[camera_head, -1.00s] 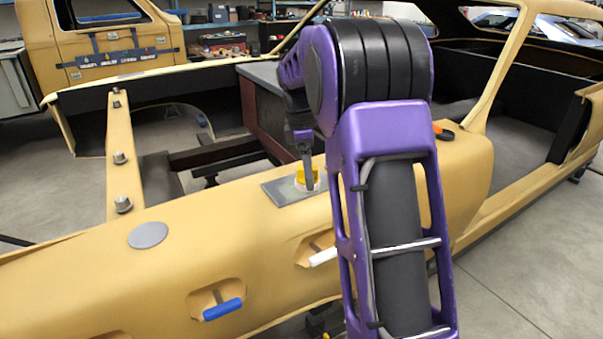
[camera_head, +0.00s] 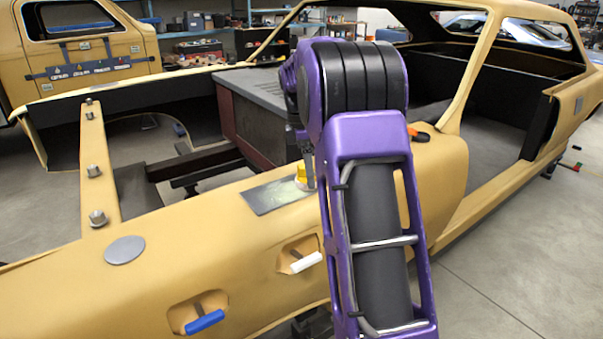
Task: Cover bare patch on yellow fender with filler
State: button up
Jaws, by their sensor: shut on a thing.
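The yellow fender (camera_head: 190,240) runs across the front of the view. A round grey bare patch (camera_head: 124,250) lies on its top at the left. A flat grey board (camera_head: 275,195) lies on the fender to the right of the patch, with a pale smear near its right end. My gripper (camera_head: 307,176) is at that right end, shut on a small yellow piece (camera_head: 301,172), perhaps a spreader. A pale mass, perhaps filler, shows at the foot of the yellow piece. My arm hides part of the gripper and the board's right edge.
A blue-handled tool (camera_head: 205,321) and a white-handled tool (camera_head: 306,262) sit in recesses on the fender's side. Bolts stand on the yellow rail (camera_head: 97,160) behind. An orange and black item (camera_head: 418,134) lies right of my arm. The fender top between board and patch is clear.

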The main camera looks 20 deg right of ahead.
jog(key=shift+d, duration=0.4)
jog(key=shift+s+a+f, duration=0.1)
jog(key=shift+s+a, duration=0.45)
jog(key=shift+a, duration=2.25)
jog(key=shift+s+a+r, duration=0.1)
jog(key=shift+s+a, duration=0.4)
jog(key=shift+a, duration=2.25)
jog(key=shift+s+a+f, duration=0.1)
jog(key=shift+s+a, duration=0.45)
jog(key=shift+a, duration=2.25)
jog(key=shift+w+a, duration=0.15)
jog(key=shift+w, duration=0.6)
jog(key=shift+w+a, duration=0.1)
jog(key=shift+w, duration=0.65)
jog(key=shift+w+d, duration=0.2)
jog(key=shift+d, duration=0.95)
jog(key=shift+w+d, duration=0.2)
jog(key=shift+d, duration=1)
jog(key=shift+w+d, duration=0.2)
jog(key=shift+d, duration=0.95)
jog(key=shift+w+d, duration=0.25)
jog(key=shift+d, duration=0.8)
jog(key=shift+w+d, duration=0.2)
jog(key=shift+d, duration=0.9)
jog(key=shift+w+d, duration=0.25)
jog(key=shift+d, duration=0.8)
jog(key=shift+w+d, duration=0.15)
jog(key=shift+d, duration=0.65)
jog(key=shift+w+d, duration=0.15)
jog(key=shift+d, duration=0.65)
